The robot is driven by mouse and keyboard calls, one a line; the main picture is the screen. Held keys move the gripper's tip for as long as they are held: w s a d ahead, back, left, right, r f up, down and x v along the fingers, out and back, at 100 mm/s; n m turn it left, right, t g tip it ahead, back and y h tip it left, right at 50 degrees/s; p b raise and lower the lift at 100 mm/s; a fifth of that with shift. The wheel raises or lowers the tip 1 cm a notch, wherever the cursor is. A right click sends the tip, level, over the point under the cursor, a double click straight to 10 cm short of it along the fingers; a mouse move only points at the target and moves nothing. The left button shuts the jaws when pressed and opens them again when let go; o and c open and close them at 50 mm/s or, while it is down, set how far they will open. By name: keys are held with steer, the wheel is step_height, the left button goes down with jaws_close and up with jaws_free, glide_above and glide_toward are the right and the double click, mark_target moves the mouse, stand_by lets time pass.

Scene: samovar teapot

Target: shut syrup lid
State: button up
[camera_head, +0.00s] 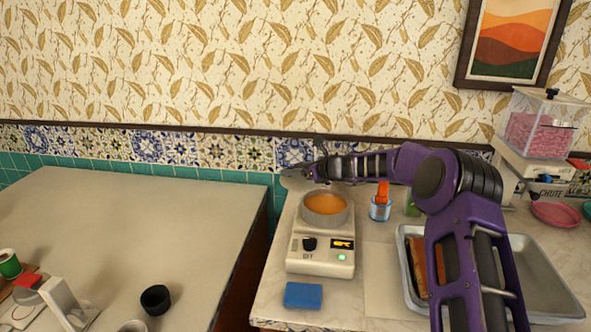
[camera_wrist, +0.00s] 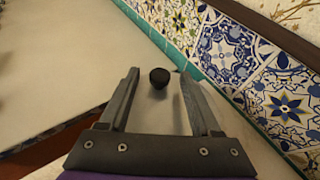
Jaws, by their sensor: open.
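The syrup warmer (camera_head: 321,252) is a cream box with a dark knob and a lit green button at the front. Its round metal pot (camera_head: 326,217) is uncovered and holds orange syrup. A greyish shape, perhaps the raised lid (camera_head: 294,183), shows in part behind the pot, by my gripper (camera_head: 307,172). In the wrist view my gripper (camera_wrist: 160,76) is open, with a finger on either side of a round black knob (camera_wrist: 159,77). The knob appears between the fingertips; I cannot tell whether they touch it. The knob's base is unclear.
A blue sponge (camera_head: 303,295) lies before the warmer. A blue cup (camera_head: 380,208) with an orange item stands right of it, then a metal tray (camera_head: 548,272). The tiled wall (camera_wrist: 226,50) is close behind. The left table (camera_head: 130,235) is mostly clear.

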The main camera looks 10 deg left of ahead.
jaws_close()
stand_by(0.3)
stand_by(1.2)
